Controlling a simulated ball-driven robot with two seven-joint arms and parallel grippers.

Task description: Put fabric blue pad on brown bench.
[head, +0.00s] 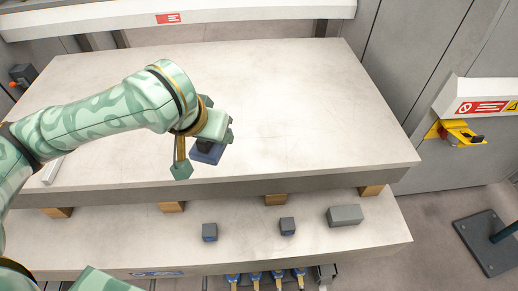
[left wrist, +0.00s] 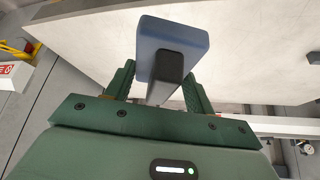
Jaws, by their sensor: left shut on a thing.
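The blue pad (head: 208,154) is a flat blue plate with a dark grip block; it also shows in the left wrist view (left wrist: 172,37). My left gripper (head: 203,148) is shut on it by the dark block (left wrist: 168,65), with one green finger on each side. The pad is over the front part of a broad pale slab (head: 310,110); I cannot tell whether it touches the slab. No bench that is plainly brown shows; the slab looks pale beige-grey and rests on brown wooden blocks (head: 276,199). My right gripper is not in view.
A lower pale ledge (head: 120,235) in front bears two small dark blocks (head: 209,232) (head: 287,226) and a larger grey block (head: 345,215). A light bar (head: 53,170) lies at the slab's left. The slab's middle and right are clear. A yellow bracket (head: 455,133) stands at right.

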